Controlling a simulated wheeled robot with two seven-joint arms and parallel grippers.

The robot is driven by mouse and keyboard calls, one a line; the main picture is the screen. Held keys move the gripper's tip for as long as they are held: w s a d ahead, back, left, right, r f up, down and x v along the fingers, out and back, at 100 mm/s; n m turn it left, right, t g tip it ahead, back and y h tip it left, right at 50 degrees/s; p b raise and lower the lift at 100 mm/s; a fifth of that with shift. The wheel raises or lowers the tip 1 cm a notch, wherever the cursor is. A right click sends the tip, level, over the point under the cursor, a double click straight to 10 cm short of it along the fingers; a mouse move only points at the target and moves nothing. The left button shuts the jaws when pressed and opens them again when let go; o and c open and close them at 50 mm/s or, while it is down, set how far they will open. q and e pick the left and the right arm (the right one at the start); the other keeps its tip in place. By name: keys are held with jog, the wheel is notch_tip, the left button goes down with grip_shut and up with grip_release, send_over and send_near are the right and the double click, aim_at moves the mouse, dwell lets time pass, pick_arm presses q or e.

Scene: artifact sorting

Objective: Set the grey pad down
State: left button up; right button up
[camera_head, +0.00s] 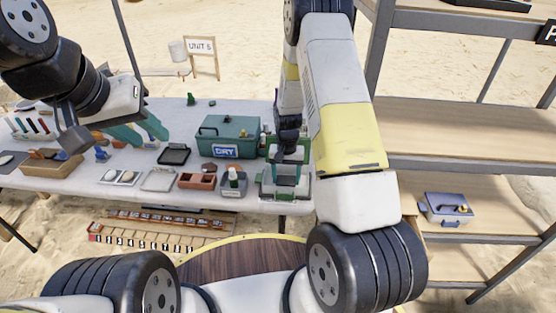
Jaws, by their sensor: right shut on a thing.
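My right gripper (287,172) points down over the right end of the white table (255,110). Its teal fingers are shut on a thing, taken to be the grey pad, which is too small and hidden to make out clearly. Directly below and around the fingertips is a pale grey-green device (301,190) at the table's front edge. I cannot tell whether the held thing touches it. My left gripper (148,134) is over the left part of the table, with its teal fingers apart and nothing visible between them.
A green DRY case (228,137) stands left of the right gripper. A black tray (173,155), a grey flat tray (159,180), a brown divided box (197,181) and a dark holder (233,184) crowd the front. A shelf (470,130) with a blue-grey box (446,208) stands right.

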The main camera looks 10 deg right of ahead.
jog(key=o, duration=1.3)
jog(key=shift+f, duration=0.1)
notch_tip(320, 180, up, 12)
notch_tip(320, 180, up, 10)
jog(key=t, duration=0.1)
send_over(286, 179)
jog(key=s, duration=0.3)
jog(key=s+r+n+t, duration=0.1)
jog(key=s+r, duration=0.4)
jog(key=s, duration=0.2)
jog(key=s+a+r+n+t+y, duration=0.1)
jog(key=s+r+t, duration=0.1)
jog(key=s+r, duration=0.4)
jog(key=s+a+r+n+t+y, duration=0.1)
jog(key=s+r+t, duration=0.1)
jog(key=s+r, duration=0.4)
jog(key=shift+s+a+r+n, duration=0.15)
jog(key=shift+s+n, duration=0.25)
jog(key=shift+s, duration=0.9)
